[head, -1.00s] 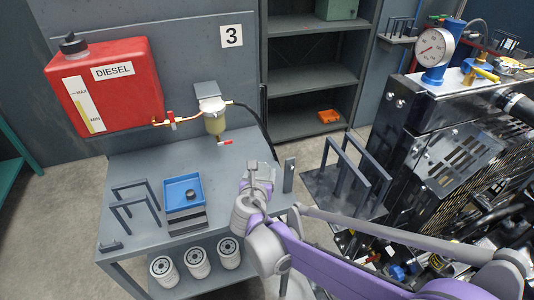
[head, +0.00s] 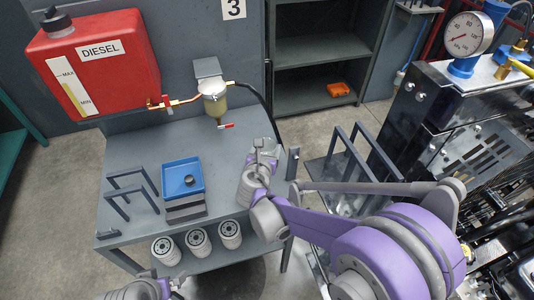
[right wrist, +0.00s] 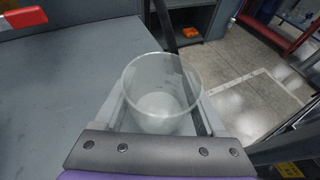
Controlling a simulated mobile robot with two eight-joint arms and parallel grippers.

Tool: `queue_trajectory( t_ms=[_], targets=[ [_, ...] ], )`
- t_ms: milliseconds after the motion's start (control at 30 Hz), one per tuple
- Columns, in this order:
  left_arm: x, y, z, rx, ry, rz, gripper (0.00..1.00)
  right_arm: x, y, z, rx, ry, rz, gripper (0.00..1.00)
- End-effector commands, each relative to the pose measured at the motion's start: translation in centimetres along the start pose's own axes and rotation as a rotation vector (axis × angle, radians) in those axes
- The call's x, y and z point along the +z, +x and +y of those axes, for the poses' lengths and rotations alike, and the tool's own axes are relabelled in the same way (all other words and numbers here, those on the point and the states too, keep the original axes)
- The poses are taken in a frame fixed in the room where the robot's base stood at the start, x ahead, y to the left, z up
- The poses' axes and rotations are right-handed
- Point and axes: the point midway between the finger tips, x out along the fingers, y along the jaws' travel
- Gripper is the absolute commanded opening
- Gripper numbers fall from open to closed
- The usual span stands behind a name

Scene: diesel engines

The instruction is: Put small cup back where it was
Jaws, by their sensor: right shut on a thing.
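The small cup is clear and round, and in the right wrist view the cup (right wrist: 160,92) stands upright between my right gripper's fingers (right wrist: 160,118). I look into its open top, and it looks empty. In the head view my right gripper (head: 264,158) is over the right edge of the grey bench, shut on the cup. The cup is too small and see-through to make out clearly there. Part of my left arm shows at the bottom left of the head view. The state of its gripper is not clear.
The grey bench (head: 150,150) holds a blue tray (head: 170,182) and a dark rack (head: 128,190). A fuel filter (head: 215,103) with a red-handled tap (head: 225,126) hangs over it beside a red diesel tank (head: 125,80). Oil filters (head: 198,240) stand on the lower shelf. An engine is at right.

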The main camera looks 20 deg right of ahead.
Motion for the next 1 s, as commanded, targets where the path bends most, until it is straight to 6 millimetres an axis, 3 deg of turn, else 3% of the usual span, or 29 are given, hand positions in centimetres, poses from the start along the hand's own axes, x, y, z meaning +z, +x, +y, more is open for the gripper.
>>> queue_trajectory(
  t_ms=[133,567,600,733,1000],
  targets=[
    [0.2,0.3,0.0,0.0,0.0,-0.001,1.0,-1.9,0.8,0.0,0.0,0.0,0.0,0.15],
    [0.5,0.7,0.0,0.0,0.0,-0.003,1.0,-2.5,1.0,-0.1,0.0,0.0,0.0,0.15],
    [0.4,0.6,0.0,0.0,0.0,-0.003,1.0,-2.5,1.0,-0.1,0.0,0.0,0.0,0.78],
    [0.4,0.6,0.0,0.0,0.0,-0.002,1.0,-2.4,1.0,-0.1,0.0,0.0,0.0,1.0],
    [0.3,0.4,0.0,0.0,0.0,-0.002,1.0,-2.2,0.9,0.0,0.0,0.0,0.0,1.0]
  ],
)
